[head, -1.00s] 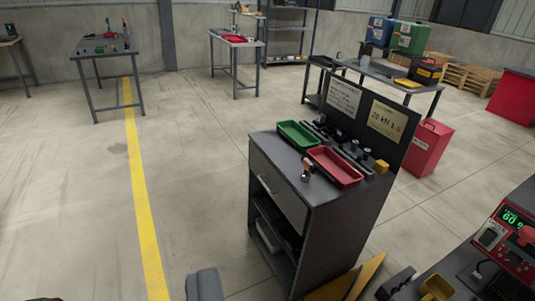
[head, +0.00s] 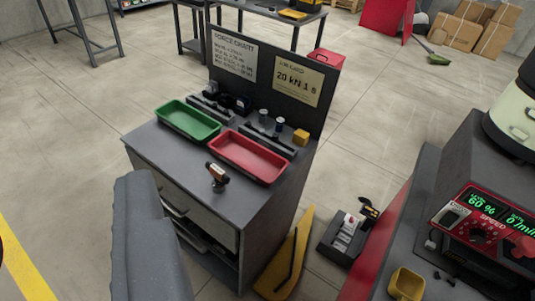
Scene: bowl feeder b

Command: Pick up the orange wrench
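I cannot make out an orange wrench for certain. A small black tool with orange-tan parts (head: 217,177) stands near the front edge of the grey cabinet top (head: 165,150), in front of the red tray (head: 250,158). It is too small to tell what it is. My gripper's fingers do not show. A dark grey rounded shape, likely part of my arm, rises at the lower left and hides the cabinet's left front.
A green tray (head: 187,121) sits beside the red one, with dark fixtures and a sign panel (head: 268,76) behind. A yellow piece (head: 288,262) and a black box (head: 345,238) are right of the cabinet. A red control box (head: 485,225) stands far right.

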